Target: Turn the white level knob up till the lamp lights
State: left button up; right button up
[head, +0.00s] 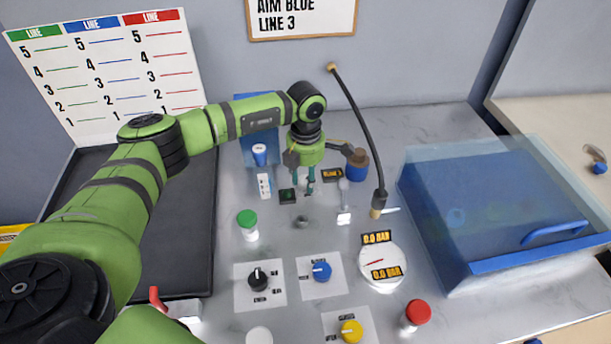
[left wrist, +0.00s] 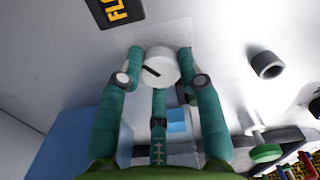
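The white level knob (left wrist: 160,66) shows in the left wrist view, with a dark pointer line tilted across its face. My left gripper (left wrist: 161,70) has its teal fingers around the knob, two at its sides and one below. I see no clear gap at the side fingertips. In the head view my left gripper (head: 305,185) points down at the back of the panel and hides the knob. A small black square with a dim green centre (head: 287,196) lies just left of the fingers; it may be the lamp and does not look brightly lit. My right gripper is out of view.
Black (head: 258,279), blue (head: 322,271) and yellow (head: 351,331) knobs stand in front. A green-capped part (head: 248,224), a round gauge (head: 383,263) and a black hose (head: 362,135) are near. A blue clear-lidded box (head: 500,215) fills the right.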

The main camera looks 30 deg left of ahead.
pick_arm(q)
jog(key=m+b, duration=0.2)
jog(key=b, duration=0.1)
jog(key=m+b, duration=0.1)
jog(key=m, duration=0.1)
jog(key=shift+f, duration=0.25)
jog(key=shift+r+m+b, duration=0.25)
jog(key=shift+m+b, duration=0.25)
jog(key=shift+m, duration=0.4)
jog(key=o, duration=1.2)
jog(key=shift+c, duration=0.2)
